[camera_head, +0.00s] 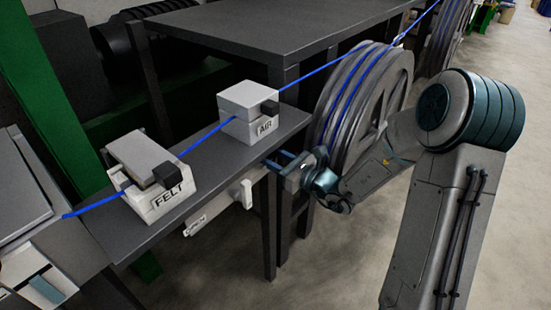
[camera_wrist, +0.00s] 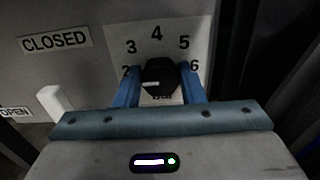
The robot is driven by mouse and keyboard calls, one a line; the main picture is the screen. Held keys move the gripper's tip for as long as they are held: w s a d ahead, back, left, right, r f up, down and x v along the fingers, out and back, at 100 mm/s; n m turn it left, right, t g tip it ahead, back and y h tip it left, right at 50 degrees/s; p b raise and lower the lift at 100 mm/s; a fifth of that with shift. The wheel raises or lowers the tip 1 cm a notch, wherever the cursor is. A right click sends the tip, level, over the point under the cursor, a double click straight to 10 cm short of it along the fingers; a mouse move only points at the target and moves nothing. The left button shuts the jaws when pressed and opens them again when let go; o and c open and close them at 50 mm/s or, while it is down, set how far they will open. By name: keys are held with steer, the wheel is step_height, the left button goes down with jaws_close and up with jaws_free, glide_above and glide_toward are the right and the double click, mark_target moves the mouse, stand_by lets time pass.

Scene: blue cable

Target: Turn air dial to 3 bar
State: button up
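The air dial (camera_wrist: 158,76) is a dark knob in front of a pale plate (camera_wrist: 200,30) printed with the numbers 2 to 6 in an arc, in the wrist view. A faint light mark shows on the knob's left part; I cannot tell which number it points at. My gripper (camera_wrist: 160,88) has its blue fingers on either side of the knob, very close to it. I cannot tell whether they touch it. In the head view my gripper (camera_head: 278,162) reaches in at the bench's right end, below the AIR block (camera_head: 240,100); the dial is hidden there.
The FELT block (camera_head: 160,195) sits on the bench (camera_head: 215,160), with a blue cable (camera_head: 205,137) running through both blocks. A cable reel (camera_head: 390,85) stands close behind my arm. A white lever (camera_wrist: 54,102) is left of my gripper, between CLOSED and OPEN labels.

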steer(key=shift+p, duration=0.35)
steer(key=shift+r+m+p, duration=0.2)
steer(key=shift+m+p, duration=0.9)
steer(key=m+p, duration=0.2)
steer(key=shift+p, duration=0.4)
steer(key=m+p, duration=0.3)
steer(key=shift+f, duration=0.1)
steer(key=shift+f+m+p, duration=0.1)
steer(key=shift+m+p, duration=0.45)
steer(key=shift+m, duration=0.15)
steer(key=shift+f, duration=0.1)
steer(key=o, duration=1)
